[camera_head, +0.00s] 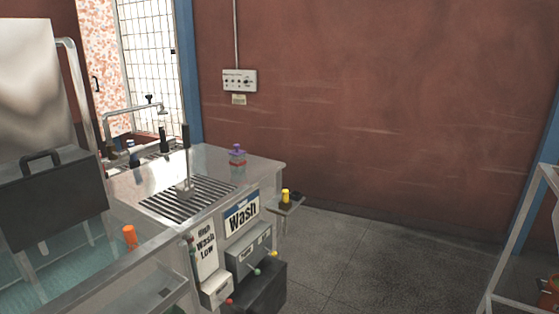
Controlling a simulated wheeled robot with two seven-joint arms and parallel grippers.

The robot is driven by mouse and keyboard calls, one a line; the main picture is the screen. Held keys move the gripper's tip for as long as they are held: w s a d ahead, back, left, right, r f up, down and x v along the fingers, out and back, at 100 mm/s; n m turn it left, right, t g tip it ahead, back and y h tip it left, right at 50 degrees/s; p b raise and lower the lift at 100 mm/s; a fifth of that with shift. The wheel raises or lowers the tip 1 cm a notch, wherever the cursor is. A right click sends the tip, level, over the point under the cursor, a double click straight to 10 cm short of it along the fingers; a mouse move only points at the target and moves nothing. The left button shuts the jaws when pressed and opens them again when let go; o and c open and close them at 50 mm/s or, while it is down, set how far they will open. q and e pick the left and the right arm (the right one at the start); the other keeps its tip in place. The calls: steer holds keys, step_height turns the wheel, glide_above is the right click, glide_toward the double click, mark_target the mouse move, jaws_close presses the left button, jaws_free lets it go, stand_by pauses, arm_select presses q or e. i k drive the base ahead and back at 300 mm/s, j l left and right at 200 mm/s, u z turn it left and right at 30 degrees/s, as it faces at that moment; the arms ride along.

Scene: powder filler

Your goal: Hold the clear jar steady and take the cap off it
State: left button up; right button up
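No jar can be made out for certain. A small item with a purple top (237,149) and a reddish, partly see-through body (238,160) stands upright on the metal counter (262,166), near its back right; it may be the clear jar with its cap on, but it is too small to tell. Neither of my grippers is in view, and nothing is seen touching this item.
A slotted grate (178,205) lies left of it. A small side shelf (290,205) holds a yellow-topped dark item (286,195). An orange cylinder (130,236) stands at front left. A metal rack (520,235) is at right; the floor (370,260) between is clear.

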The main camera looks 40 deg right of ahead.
mark_target(238, 164)
steer(key=z, duration=1.2)
steer(key=i+l+u, duration=0.1)
steer(key=i+l, duration=0.75)
